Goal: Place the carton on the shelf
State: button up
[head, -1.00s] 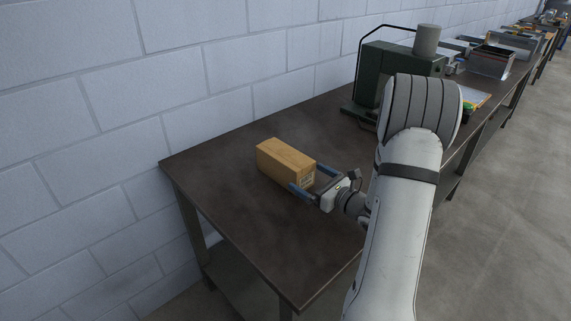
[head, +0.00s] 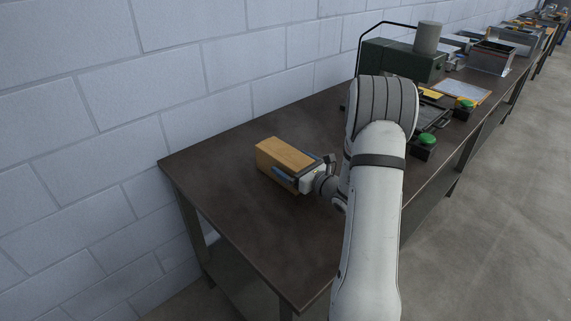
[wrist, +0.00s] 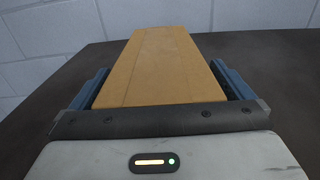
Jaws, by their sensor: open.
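The carton (head: 281,153) is a tan cardboard box lying on the dark table top near its left end, close to the wall. In the wrist view the carton (wrist: 163,66) runs straight ahead from the gripper's palm. My gripper (head: 291,168) is at the carton's near end, with its blue fingers along both sides. In the wrist view my gripper (wrist: 163,88) is open, and narrow gaps seem to show between the fingers and the carton. No shelf can be made out for certain; a lower level under the table (head: 236,262) shows partly.
A dark green machine (head: 400,62) with a grey cylinder stands further along the table. A green button box (head: 425,147) and a clipboard (head: 463,91) lie beyond my arm. The block wall (head: 200,75) runs behind the table. The table's front left is clear.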

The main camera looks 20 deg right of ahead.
jog(key=shift+c, duration=0.6)
jog(key=c, duration=1.2)
jog(key=shift+r, duration=0.15)
jog(key=shift+c, duration=0.4)
